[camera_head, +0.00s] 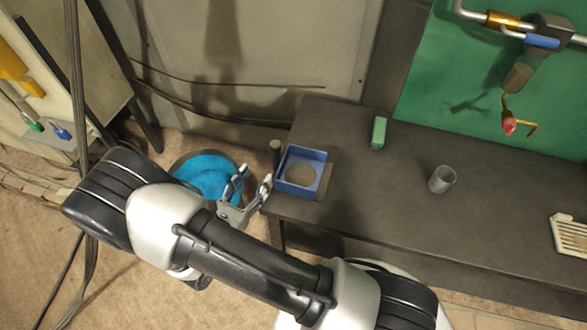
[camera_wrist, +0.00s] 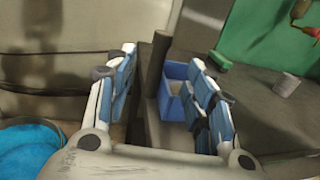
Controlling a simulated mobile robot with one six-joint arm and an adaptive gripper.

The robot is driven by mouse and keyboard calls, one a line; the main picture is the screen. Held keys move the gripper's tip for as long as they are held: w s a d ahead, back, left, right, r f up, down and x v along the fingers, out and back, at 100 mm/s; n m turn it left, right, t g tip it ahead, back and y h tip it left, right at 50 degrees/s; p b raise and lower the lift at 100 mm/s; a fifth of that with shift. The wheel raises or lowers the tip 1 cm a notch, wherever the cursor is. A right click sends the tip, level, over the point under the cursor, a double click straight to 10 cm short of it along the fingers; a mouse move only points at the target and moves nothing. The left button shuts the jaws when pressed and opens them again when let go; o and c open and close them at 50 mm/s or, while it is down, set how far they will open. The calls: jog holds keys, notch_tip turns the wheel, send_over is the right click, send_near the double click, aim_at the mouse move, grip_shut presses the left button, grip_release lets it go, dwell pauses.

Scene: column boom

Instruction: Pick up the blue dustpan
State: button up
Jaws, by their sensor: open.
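A blue, box-shaped thing with raised walls (camera_head: 321,160), which I take for the blue dustpan, rests near the left end of the dark table; a round beige patch shows inside it. A dark upright cylinder (camera_head: 275,147), perhaps its handle, stands at its left; I cannot tell if they are joined. My gripper (camera_head: 254,180) is open and empty, just left of the blue thing at the table's left end. In the wrist view the dark cylinder (camera_wrist: 157,62) appears between the open fingers, and the blue dustpan (camera_wrist: 174,108) is partly hidden by the right finger.
A round container with bright blue inside (camera_head: 208,172) stands on the floor left of the table. On the dark table (camera_head: 400,205) are a green block (camera_head: 378,132), a grey cup (camera_head: 441,179) and a cream slatted item (camera_head: 570,237). Pipes and a red-knobbed valve (camera_head: 509,126) hang at upper right.

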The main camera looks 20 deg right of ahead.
aim_at(274, 153)
jog(key=x, duration=0.6)
jog(key=shift+w+d+b, duration=0.25)
jog(key=shift+d+b, duration=0.05)
jog(key=shift+b, duration=0.1)
jog(key=shift+b+x, duration=0.6)
jog(key=shift+x, duration=2)
jog(key=shift+f, duration=0.15)
jog(key=shift+c, duration=0.4)
grip_shut()
